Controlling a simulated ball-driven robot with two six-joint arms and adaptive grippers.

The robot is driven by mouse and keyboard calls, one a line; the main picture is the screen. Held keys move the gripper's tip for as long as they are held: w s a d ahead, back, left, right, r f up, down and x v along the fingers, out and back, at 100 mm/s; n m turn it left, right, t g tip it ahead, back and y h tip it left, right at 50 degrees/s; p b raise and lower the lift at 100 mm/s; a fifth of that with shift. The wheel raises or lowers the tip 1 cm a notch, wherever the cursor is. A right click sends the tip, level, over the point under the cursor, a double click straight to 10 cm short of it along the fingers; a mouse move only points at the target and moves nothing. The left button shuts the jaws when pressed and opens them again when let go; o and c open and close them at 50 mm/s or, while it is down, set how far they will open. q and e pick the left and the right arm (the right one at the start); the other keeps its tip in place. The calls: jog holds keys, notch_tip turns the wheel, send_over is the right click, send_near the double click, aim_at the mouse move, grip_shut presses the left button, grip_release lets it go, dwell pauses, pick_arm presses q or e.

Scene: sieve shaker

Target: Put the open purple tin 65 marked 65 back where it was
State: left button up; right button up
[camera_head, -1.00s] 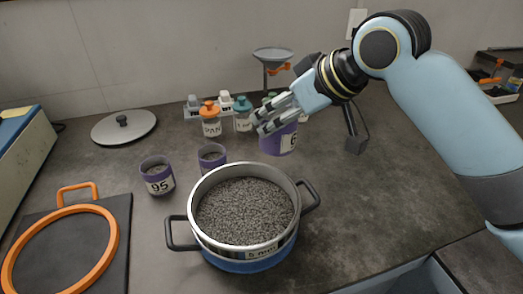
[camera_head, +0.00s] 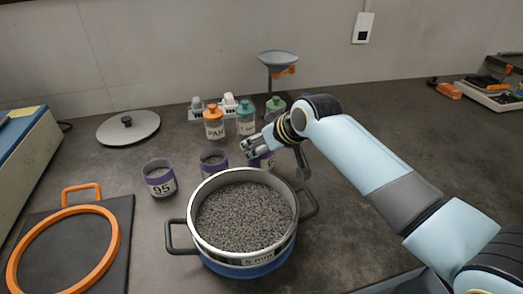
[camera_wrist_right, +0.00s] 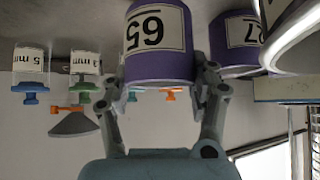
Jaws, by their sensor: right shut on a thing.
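The purple tin marked 65 (camera_wrist_right: 158,45) is upside down in the picture of my inverted right wrist view. Its label faces the camera and its base is cut off by the top edge. My right gripper (camera_wrist_right: 162,92) is shut on it, one finger on each side. In the head view the tin (camera_head: 268,162) is partly hidden by my right gripper (camera_head: 252,148), low over or on the counter behind the pot. I cannot tell whether it touches the counter. My left gripper is not in view.
A purple tin marked 27 (camera_wrist_right: 235,45) stands close beside it; in the head view it is the middle tin (camera_head: 213,162). A tin marked 95 (camera_head: 159,178) stands left. A pot of grains (camera_head: 245,252) is in front; lidded jars (camera_head: 214,124) and a funnel (camera_head: 278,62) are behind.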

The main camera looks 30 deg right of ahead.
jog(key=shift+f, duration=0.95)
jog(key=shift+f, duration=0.15)
jog(key=o, duration=1.2)
jog(key=shift+o, duration=0.2)
jog(key=shift+s+r, duration=0.15)
jog(key=shift+r, duration=0.15)
jog(key=p+v, duration=0.1)
jog(key=v, duration=1)
jog(key=shift+s+r, duration=0.2)
jog(key=shift+r, duration=0.05)
jog(key=shift+d, duration=0.1)
